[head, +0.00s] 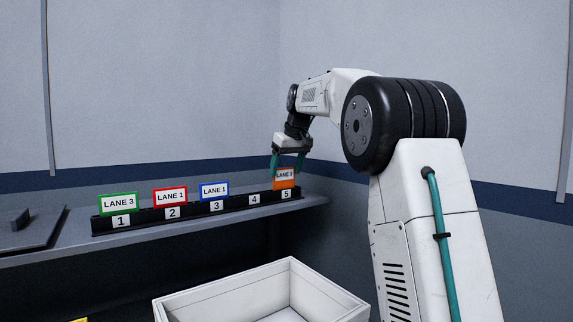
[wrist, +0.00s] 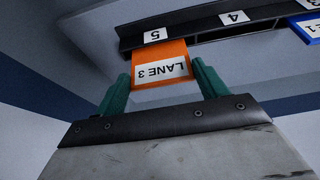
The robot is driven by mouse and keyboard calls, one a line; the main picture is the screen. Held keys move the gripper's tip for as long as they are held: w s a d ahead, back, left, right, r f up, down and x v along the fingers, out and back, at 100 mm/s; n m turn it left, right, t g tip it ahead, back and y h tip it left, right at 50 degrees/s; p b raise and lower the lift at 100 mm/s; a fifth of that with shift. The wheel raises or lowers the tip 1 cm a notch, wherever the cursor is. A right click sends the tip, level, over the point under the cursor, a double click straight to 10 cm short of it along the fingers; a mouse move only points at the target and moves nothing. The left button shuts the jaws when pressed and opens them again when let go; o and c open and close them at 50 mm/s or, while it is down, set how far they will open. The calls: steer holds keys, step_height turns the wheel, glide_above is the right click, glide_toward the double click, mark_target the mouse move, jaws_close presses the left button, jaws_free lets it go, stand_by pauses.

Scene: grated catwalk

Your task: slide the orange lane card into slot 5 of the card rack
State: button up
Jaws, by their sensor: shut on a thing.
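The orange lane card (head: 285,178) reads LANE 3 and stands upright at slot 5 of the black card rack (head: 236,206), just above the white 5 label. Its lower edge meets the rack; how deep it sits in the slot I cannot tell. My gripper (head: 287,166) comes from above, its teal fingers shut on the card's two sides. In the wrist view the orange card (wrist: 161,52) lies between the fingers, with the rack (wrist: 200,27) and its 5 label beyond it.
Slot 4 (head: 254,200) is empty. Slots 1, 2 and 3 hold a green card (head: 118,203), a red card (head: 170,196) and a blue card (head: 214,190). The rack stands on a grey shelf (head: 180,236). A white open bin (head: 262,290) is below in front.

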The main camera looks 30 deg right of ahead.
steer(key=shift+f, duration=0.85)
steer(key=o, duration=1.1)
steer(key=shift+o, duration=0.4)
steer(key=shift+r, duration=0.1)
step_height(320, 180, up, 8)
stand_by(0.4)
